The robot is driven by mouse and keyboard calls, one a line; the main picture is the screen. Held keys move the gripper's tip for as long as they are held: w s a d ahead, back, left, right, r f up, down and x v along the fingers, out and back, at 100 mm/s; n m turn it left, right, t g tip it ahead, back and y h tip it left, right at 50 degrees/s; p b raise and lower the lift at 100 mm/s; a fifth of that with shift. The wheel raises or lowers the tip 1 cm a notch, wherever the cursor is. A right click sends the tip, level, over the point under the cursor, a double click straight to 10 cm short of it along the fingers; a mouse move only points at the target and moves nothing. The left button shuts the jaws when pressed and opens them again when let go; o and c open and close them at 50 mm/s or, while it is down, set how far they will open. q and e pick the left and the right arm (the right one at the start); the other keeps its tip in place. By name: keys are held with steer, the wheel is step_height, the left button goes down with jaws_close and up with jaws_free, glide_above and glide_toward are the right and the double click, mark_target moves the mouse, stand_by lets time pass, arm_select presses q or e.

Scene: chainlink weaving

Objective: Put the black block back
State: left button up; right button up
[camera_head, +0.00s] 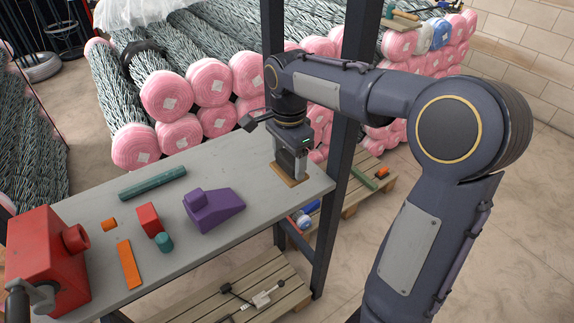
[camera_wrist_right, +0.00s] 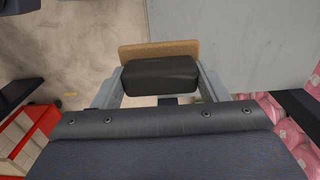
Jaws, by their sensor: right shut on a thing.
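My right gripper (camera_head: 290,168) points down over the right end of the grey table (camera_head: 262,225). In the right wrist view, its fingers (camera_wrist_right: 162,80) are shut on the black block (camera_wrist_right: 160,73), one on each side. In the head view the block is mostly hidden by the gripper. A flat tan wooden piece (camera_head: 291,176) shows just under the fingertips at the table's right end. It also shows right behind the block in the wrist view (camera_wrist_right: 158,49). I cannot tell whether the block touches it.
On the table are a purple block (camera_head: 216,212), a red block (camera_head: 149,219), a teal cylinder (camera_head: 163,242), a teal rod (camera_head: 152,184), orange pieces (camera_head: 129,264) and a red vise (camera_head: 48,262). A dark post (camera_head: 335,165) stands right of the gripper. Mesh rolls lie behind.

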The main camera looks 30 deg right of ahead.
steer(key=w, duration=0.1)
steer(key=w+d+f, duration=0.1)
steer(key=w+d+f+p, duration=0.1)
steer(key=w, duration=0.1)
steer(key=shift+w+d, duration=0.1)
steer(key=shift+d, duration=0.05)
steer(key=w+f, duration=0.1)
steer(key=w+d+f, duration=0.1)
steer(key=f, duration=0.1)
steer(key=w+d+f, duration=0.1)
steer(key=f, duration=0.1)
steer(key=shift+w+f, duration=0.1)
steer(key=shift+w, duration=0.25)
steer(key=f, duration=0.1)
steer(key=f+p, duration=0.1)
steer(key=f, duration=0.1)
steer(key=shift+w+d, duration=0.1)
steer(key=shift+w, duration=0.2)
steer(key=shift+f, duration=0.2)
steer(key=shift+f, duration=0.2)
steer(key=o, duration=1)
